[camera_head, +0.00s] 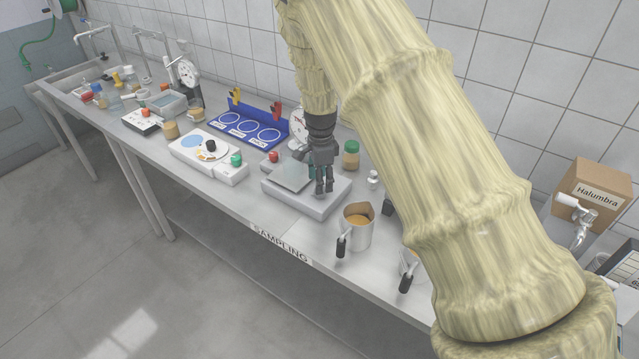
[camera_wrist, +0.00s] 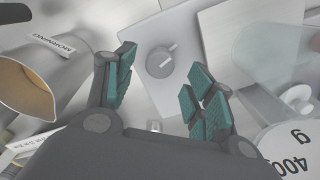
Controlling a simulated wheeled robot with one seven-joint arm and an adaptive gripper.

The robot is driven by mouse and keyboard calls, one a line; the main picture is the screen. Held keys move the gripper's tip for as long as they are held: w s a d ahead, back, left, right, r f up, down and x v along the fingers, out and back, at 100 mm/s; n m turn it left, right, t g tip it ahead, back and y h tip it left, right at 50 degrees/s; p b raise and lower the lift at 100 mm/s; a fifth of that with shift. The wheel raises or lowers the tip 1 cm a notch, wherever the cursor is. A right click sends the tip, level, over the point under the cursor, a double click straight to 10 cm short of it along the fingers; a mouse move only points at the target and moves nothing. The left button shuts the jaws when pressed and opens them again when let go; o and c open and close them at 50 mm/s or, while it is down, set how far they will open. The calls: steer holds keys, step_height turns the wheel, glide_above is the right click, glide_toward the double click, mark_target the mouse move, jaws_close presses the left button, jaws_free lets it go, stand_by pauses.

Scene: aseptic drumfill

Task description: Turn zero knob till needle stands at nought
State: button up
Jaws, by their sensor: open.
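A grey zero knob (camera_wrist: 161,61) with a pale pointer line sits on the flat light-grey body of the scale (camera_wrist: 182,22) in the wrist view. My gripper (camera_wrist: 163,78) is open, its teal-padded fingers apart on either side of the knob, with no clear contact. In the head view, my gripper (camera_head: 323,186) is above the scale body (camera_head: 290,198) and hides the knob. The white dial (camera_head: 297,126) behind is partly covered by my arm. Part of a dial face marked 400 g (camera_wrist: 292,150) shows in the wrist view; I cannot read the needle.
A metal jug (camera_head: 356,232) of tan contents stands right of the scale; it also shows in the wrist view (camera_wrist: 55,75). A green-capped jar (camera_head: 351,155) stands behind. A red-capped container (camera_head: 272,158) and white device (camera_head: 206,148) are to the left.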

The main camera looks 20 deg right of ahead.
steer(key=shift+f+p, duration=0.35)
steer(key=shift+f, duration=1.15)
